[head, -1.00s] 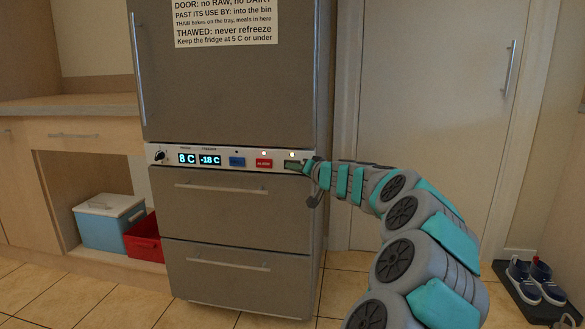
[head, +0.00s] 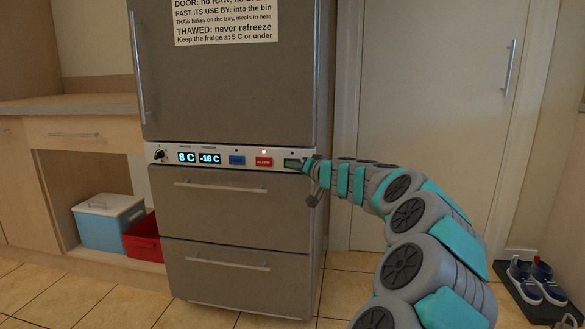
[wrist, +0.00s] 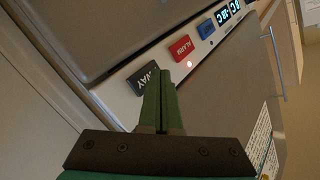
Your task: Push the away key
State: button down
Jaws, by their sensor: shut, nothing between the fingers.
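The away key (head: 292,163) is a dark green-grey key at the right end of the fridge's control strip. In the wrist view the away key (wrist: 142,79) shows part of its lettering, with the rest hidden behind my fingertips. My gripper (head: 308,165) is shut and empty, at the right end of the strip. In the wrist view my gripper's fingers (wrist: 160,78) point at the key and overlap its edge. I cannot tell whether they touch it. The small lamp above the key looks dark in the head view.
The red alarm key (head: 264,162) sits left of the away key, with a lit lamp above it. A blue key (head: 237,160), the displays (head: 198,158) and a knob (head: 160,155) are further left. Fridge drawers (head: 235,210) lie below. Shoes (head: 537,281) are at the far right.

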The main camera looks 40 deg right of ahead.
jog(key=s+a+b, duration=0.3)
jog(key=s+a, duration=0.1)
jog(key=shift+a, duration=0.3)
dwell(0.4)
jog(key=shift+w, duration=0.1)
dwell(2.0)
